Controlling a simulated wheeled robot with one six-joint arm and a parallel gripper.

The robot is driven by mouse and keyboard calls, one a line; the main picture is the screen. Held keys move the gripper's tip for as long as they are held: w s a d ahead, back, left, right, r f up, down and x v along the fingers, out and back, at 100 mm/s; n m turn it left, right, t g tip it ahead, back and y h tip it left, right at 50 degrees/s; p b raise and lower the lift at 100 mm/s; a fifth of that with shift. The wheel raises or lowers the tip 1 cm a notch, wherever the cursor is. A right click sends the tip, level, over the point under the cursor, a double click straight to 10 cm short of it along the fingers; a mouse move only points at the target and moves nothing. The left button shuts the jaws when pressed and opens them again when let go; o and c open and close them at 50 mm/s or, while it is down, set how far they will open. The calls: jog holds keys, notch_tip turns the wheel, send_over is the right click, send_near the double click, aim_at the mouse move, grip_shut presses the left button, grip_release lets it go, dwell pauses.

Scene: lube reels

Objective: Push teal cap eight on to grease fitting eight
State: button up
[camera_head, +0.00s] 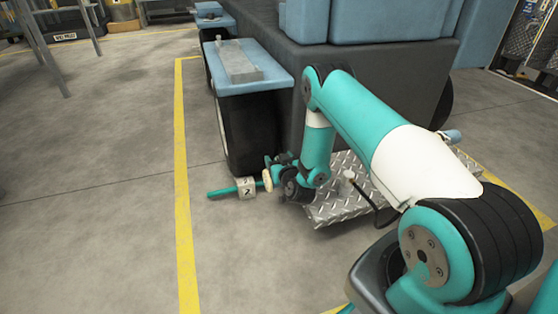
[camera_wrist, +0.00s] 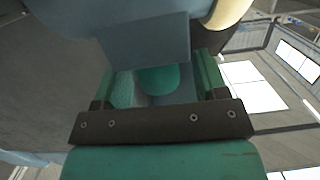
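In the wrist view, the fingers of my gripper (camera_wrist: 157,78) stand apart in front of a dark, screwed bar. A rounded teal piece (camera_wrist: 158,78) shows between them, partly covered by a blue-grey block; it may be teal cap eight, but no number is readable. I cannot tell whether the fingers touch it. In the head view, the end of my arm is low, beside the lower front of a dark box. A whitish piece with black marks (camera_head: 247,187) and a teal rod (camera_head: 222,191) lie in line with it. I cannot make out grease fitting eight.
The dark box with a blue top (camera_head: 250,80) stands close behind my wrist. A diamond-plate step (camera_head: 340,205) lies right of it, under my arm. A yellow floor line (camera_head: 183,200) runs at the left.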

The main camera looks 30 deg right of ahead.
jog(key=p+v, duration=1.5)
jog(key=v, duration=0.2)
jog(key=shift+s+p, duration=0.2)
jog(key=shift+p, duration=0.2)
